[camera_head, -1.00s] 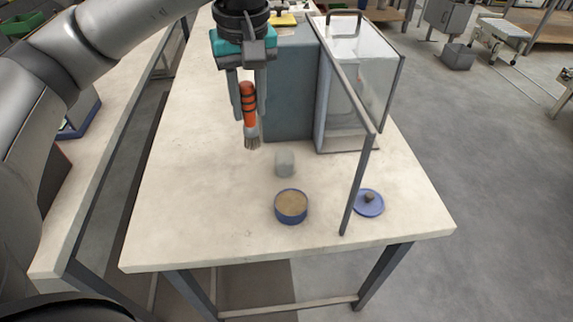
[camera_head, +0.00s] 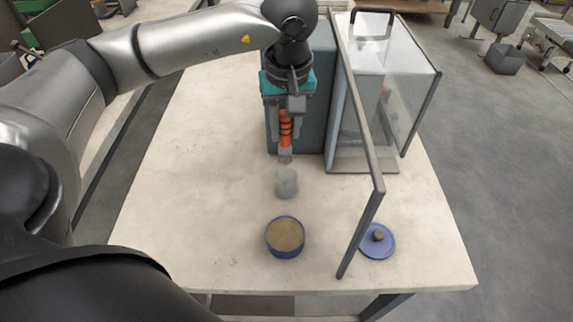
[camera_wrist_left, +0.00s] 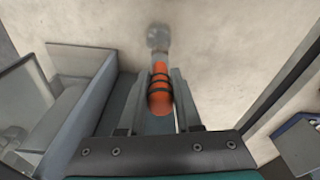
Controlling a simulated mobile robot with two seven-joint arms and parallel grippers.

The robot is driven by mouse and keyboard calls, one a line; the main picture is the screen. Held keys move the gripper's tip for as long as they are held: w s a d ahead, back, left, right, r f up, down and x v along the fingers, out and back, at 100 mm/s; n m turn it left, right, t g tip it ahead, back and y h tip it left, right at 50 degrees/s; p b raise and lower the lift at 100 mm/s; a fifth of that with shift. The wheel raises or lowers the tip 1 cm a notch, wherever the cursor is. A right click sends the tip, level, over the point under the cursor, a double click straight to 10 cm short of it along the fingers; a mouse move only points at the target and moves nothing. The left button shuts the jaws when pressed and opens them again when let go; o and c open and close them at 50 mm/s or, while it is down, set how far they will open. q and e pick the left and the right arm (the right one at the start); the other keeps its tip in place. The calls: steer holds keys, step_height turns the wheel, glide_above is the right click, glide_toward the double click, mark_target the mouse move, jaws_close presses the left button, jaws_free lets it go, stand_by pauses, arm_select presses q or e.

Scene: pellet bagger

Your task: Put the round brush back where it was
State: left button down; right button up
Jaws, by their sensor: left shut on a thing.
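The round brush (camera_head: 285,129) has an orange handle with dark bands and a pale bristle end pointing down. My left gripper (camera_head: 284,136) is shut on its handle and holds it upright above the table. In the left wrist view the brush (camera_wrist_left: 160,90) sits between the two fingers (camera_wrist_left: 161,100). A small translucent grey cup (camera_head: 286,184) stands on the table just below the bristle end in the head view. The bristle tip seems to be at or just above the cup; I cannot tell whether it is inside. My right gripper is not in view.
A blue round tin (camera_head: 285,238) with tan contents stands in front of the cup. A blue lid with a knob (camera_head: 377,241) lies to its right. A clear-panelled machine with a grey frame (camera_head: 362,190) stands close right. The table's left side is bare.

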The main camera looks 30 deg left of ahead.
mark_target(286, 162)
arm_select(q)
step_height(286, 162, down, 5)
steer(key=shift+f, duration=0.65)
steer(key=shift+f+b, duration=0.4)
steer(key=shift+f, duration=1.55)
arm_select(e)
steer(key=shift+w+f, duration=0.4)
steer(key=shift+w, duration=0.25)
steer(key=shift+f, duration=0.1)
arm_select(q)
steer(key=shift+f, duration=0.2)
steer(key=c, duration=0.6)
jaws_free()
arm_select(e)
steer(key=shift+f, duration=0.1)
arm_select(q)
steer(key=shift+r, duration=0.15)
